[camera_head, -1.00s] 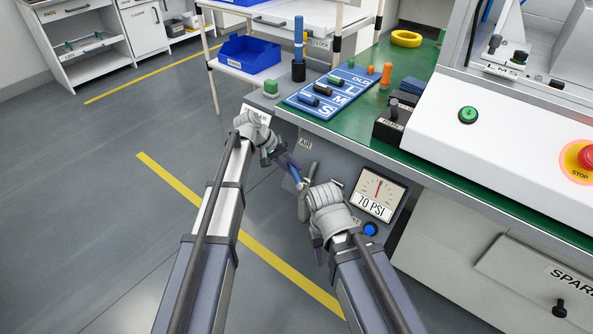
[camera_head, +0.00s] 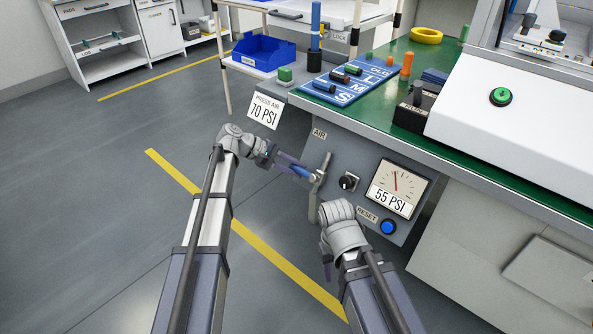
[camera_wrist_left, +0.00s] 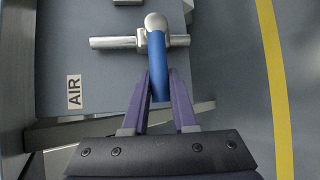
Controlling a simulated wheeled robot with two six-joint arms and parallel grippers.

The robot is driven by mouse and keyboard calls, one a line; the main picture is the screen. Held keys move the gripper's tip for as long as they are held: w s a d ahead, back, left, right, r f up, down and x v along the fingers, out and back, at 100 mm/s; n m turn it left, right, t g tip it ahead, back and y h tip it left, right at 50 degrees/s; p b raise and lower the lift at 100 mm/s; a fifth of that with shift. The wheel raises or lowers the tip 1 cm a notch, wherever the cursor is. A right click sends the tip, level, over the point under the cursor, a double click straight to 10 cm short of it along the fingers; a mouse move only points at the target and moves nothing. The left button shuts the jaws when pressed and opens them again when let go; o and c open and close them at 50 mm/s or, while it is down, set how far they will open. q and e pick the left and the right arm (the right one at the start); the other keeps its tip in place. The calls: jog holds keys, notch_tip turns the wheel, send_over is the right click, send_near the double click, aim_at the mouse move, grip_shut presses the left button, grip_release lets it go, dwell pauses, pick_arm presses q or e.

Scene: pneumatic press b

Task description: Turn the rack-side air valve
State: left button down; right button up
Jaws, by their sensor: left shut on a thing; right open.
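The air valve is a blue lever (camera_head: 301,172) on a silver pipe (camera_head: 321,187), on the grey panel below the AIR label (camera_head: 319,134). In the left wrist view, the blue lever (camera_wrist_left: 157,58) stands across the silver pipe (camera_wrist_left: 110,42), with a rounded silver hub at its far end. My left gripper (camera_head: 288,167) is shut on the lever; its purple fingers (camera_wrist_left: 160,85) lie on both sides of it. My right gripper (camera_head: 327,266) is open and empty, below the valve and mostly hidden by its wrist. The gauge (camera_head: 398,186) reads 55 PSI.
A card (camera_head: 265,110) reads PRESS AIR 70 PSI. A black knob (camera_head: 348,182) and a blue RESET button (camera_head: 388,227) are right of the valve. The green bench top (camera_head: 387,115) overhangs the panel. The floor (camera_head: 110,220) at left is clear.

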aim_at(292, 166)
pick_arm(q)
jog(key=shift+s, duration=0.1)
dwell(0.4)
jog(key=c, duration=0.7)
grip_release()
jog(key=shift+a, duration=0.1)
jog(key=shift+a+r+p, duration=0.25)
jog(key=shift+p, duration=0.05)
jog(key=p+v, duration=0.3)
jog(key=v, duration=0.3)
jog(key=shift+a, duration=0.1)
jog(key=shift+s+a+r+p, duration=0.1)
jog(key=shift+a+p, duration=0.2)
jog(key=shift+a, duration=0.05)
